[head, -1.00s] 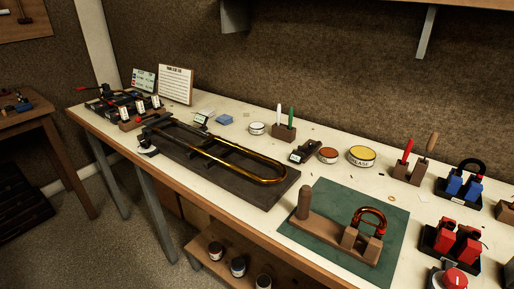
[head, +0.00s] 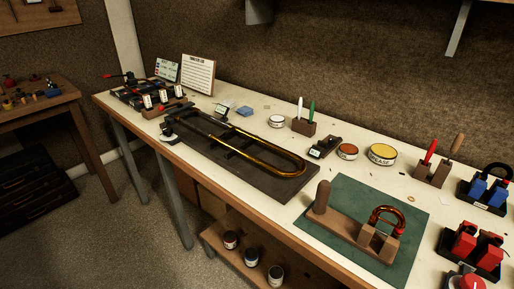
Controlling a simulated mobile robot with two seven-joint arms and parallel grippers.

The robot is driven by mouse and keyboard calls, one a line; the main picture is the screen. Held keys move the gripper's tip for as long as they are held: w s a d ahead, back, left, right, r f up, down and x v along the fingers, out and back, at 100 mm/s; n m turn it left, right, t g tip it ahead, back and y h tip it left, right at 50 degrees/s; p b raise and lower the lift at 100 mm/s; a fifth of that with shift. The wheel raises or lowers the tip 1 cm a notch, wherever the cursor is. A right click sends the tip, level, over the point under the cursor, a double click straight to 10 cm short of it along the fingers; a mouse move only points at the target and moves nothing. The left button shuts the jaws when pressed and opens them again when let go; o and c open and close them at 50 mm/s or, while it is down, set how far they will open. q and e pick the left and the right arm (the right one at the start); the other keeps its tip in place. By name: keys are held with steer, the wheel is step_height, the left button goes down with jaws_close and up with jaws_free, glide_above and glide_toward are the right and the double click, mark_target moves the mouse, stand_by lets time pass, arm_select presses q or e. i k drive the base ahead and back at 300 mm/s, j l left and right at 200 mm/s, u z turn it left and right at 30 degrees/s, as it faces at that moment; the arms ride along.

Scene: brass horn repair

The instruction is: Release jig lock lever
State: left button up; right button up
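A brass horn slide (head: 262,150) lies in a dark flat jig board (head: 205,156) on the long workbench. A small black-and-white fitting (head: 168,132) sits at the board's left end. A black device with a red-tipped lever (head: 112,76) stands at the bench's far left end; I cannot tell whether this is the jig lock lever or whether it is locked. Neither of my grippers is in view.
Grease tins (head: 382,154), a pen-like tool holder (head: 304,127), a brown tool block (head: 431,174) and red blocks (head: 463,240) stand along the bench. Jars (head: 251,256) sit on a lower shelf. A side table (head: 45,97) is at left, with open floor between.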

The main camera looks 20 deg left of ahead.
mark_target(162, 108)
steer(key=i+j+z, duration=0.1)
steer(key=j, duration=0.55)
steer(key=i+j+z, duration=0.1)
steer(key=j, duration=0.55)
steer(key=i+j+z, duration=0.1)
steer(key=i+j, duration=0.15)
steer(key=j, duration=0.4)
steer(key=j+z, duration=0.1)
steer(key=j, duration=0.55)
steer(key=i+j+z, duration=0.1)
steer(key=j, duration=0.6)
